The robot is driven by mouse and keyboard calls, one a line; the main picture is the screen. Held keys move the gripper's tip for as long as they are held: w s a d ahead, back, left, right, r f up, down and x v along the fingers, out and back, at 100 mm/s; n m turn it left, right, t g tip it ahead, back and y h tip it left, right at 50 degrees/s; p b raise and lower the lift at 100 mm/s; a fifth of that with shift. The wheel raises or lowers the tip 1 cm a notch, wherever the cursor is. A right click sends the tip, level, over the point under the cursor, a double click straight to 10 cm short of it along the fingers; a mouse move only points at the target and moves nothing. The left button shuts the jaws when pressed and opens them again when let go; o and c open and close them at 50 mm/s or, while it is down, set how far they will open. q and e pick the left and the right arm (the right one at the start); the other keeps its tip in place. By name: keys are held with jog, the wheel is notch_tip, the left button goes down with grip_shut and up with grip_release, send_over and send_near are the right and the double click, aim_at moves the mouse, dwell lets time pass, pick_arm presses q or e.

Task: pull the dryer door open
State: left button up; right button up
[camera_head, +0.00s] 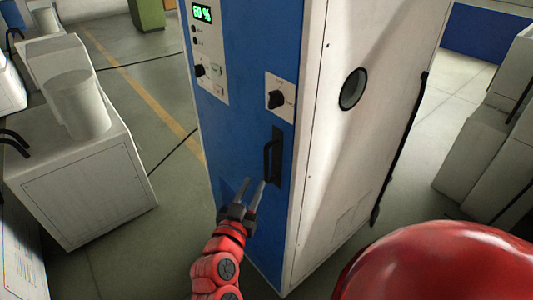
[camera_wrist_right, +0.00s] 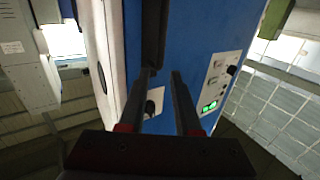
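The dryer is a tall cabinet with a blue front door (camera_head: 235,140) and a white side (camera_head: 340,150). The door appears shut. A black upright bar handle (camera_head: 269,160) sits on a dark plate near the door's right edge. My right gripper (camera_head: 254,183) is open, just below and left of the handle, with its fingers pointing up toward it. In the right wrist view the handle (camera_wrist_right: 155,35) lies beyond the left finger of the gripper (camera_wrist_right: 163,75); nothing shows clasped between the fingers. I cannot tell whether a finger touches the handle. My left gripper is not in view.
The door carries a control panel with a green display (camera_head: 201,13) and a black knob (camera_head: 276,99) above the handle. A white machine (camera_head: 85,185) stands at the left, grey cabinets (camera_head: 490,150) at the right. Floor (camera_head: 150,90) with a yellow line is clear between.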

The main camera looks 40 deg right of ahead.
aim_at(266, 158)
jog(key=p+x, duration=0.3)
jog(key=x, duration=0.8)
jog(key=shift+w+d+p, duration=0.2)
jog(key=shift+w+p, duration=0.05)
jog(key=shift+p, duration=0.05)
jog(key=shift+w+d, duration=0.3)
jog(key=shift+w, duration=0.05)
grip_shut()
dwell(0.5)
